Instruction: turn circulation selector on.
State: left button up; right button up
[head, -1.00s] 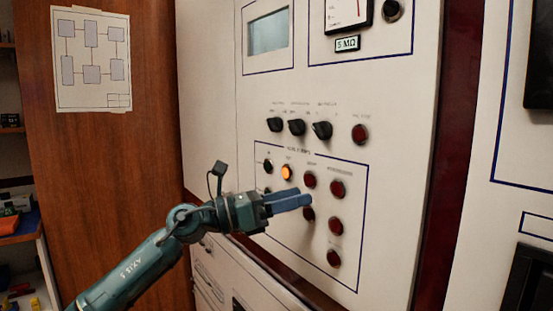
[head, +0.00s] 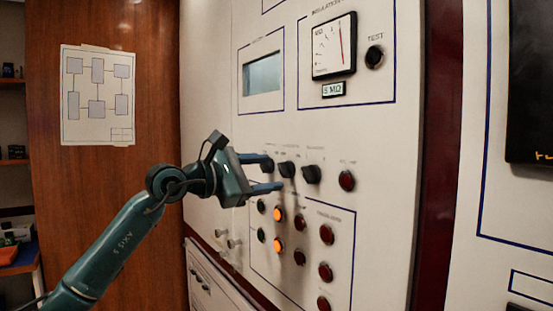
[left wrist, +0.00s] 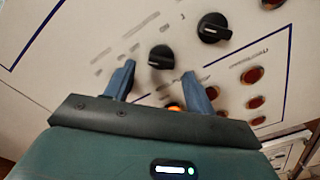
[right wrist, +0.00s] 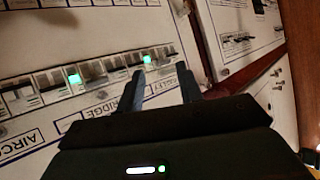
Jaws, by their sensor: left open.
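Three black selector knobs sit in a row on the pale panel: the left knob (head: 266,165), the middle knob (head: 287,170) and the right knob (head: 311,174). Their labels are too blurred to read. My left gripper (head: 276,173) is open at this row, one finger above the other. In the left wrist view a black knob (left wrist: 160,57) shows between and just beyond the spread fingertips, not visibly gripped. Another knob (left wrist: 213,27) stands to its right. My right gripper (right wrist: 161,72) is open and empty in the right wrist view.
A red lamp (head: 347,181) ends the knob row. Below are lit amber lamps (head: 278,214), green lamps and several dark red lamps. A meter (head: 334,45) and a display (head: 262,75) are above. The right wrist view shows a breaker row (right wrist: 95,75) with green lights.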

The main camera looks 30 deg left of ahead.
aim_at(285, 170)
pick_arm(q)
jog(key=shift+p+x, duration=0.35)
jog(key=shift+x, duration=1.35)
jog(key=c, duration=1)
jog(key=shift+o, duration=0.2)
